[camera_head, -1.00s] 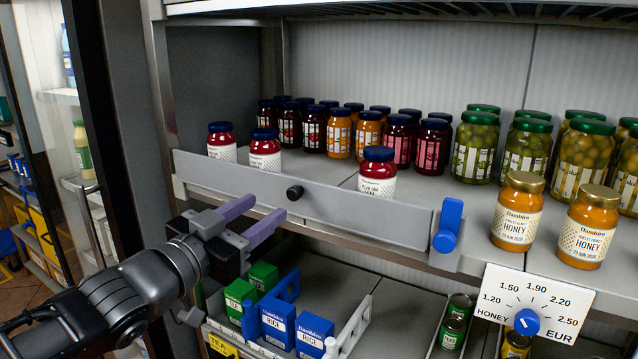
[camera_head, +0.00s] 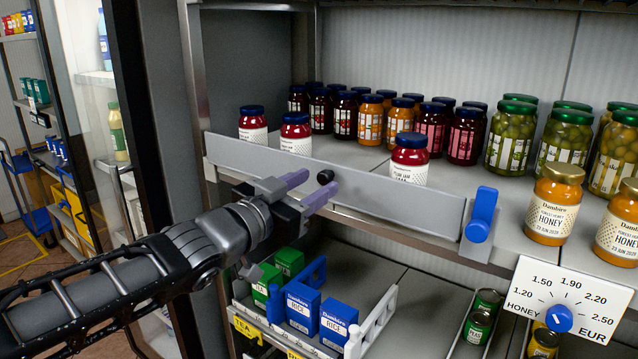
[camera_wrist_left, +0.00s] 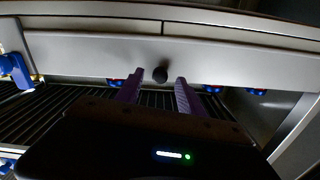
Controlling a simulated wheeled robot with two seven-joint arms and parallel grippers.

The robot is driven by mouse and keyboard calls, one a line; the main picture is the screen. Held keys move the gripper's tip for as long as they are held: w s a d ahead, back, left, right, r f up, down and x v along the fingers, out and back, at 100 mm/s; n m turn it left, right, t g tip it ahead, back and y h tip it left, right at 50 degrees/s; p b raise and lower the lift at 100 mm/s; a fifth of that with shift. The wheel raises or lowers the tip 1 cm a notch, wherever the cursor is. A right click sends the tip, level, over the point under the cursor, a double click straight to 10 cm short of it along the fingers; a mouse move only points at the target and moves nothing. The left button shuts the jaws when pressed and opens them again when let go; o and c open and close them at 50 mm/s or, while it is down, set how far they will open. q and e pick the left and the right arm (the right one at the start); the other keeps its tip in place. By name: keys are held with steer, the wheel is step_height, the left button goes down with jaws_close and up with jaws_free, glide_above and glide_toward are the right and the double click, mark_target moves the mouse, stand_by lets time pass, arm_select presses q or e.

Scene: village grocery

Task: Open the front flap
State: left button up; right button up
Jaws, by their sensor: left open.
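The front flap (camera_head: 390,204) is a long grey panel standing upright along the front edge of the jar shelf. A small black knob (camera_head: 325,177) sticks out of its face; it also shows in the left wrist view (camera_wrist_left: 160,74). A blue latch (camera_head: 480,214) sits at the flap's right end. My left gripper (camera_head: 307,188) is open, its purple fingers pointing at the flap. In the left wrist view the fingertips (camera_wrist_left: 154,84) lie on either side of the knob, just short of it or beside it; contact is not clear. My right gripper is not in view.
Red jam jars (camera_head: 408,158) stand behind the flap. Honey jars (camera_head: 553,205) stand to its right, above a price dial (camera_head: 559,318). Below are rice boxes (camera_head: 337,320), green tea boxes (camera_head: 289,262) and a white divider (camera_head: 378,322). A grey post (camera_head: 192,90) rises at the left.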

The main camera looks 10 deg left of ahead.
arm_select(q)
steer(key=shift+x, duration=1.15)
steer(key=shift+c, duration=0.2)
jaws_close()
stand_by(0.4)
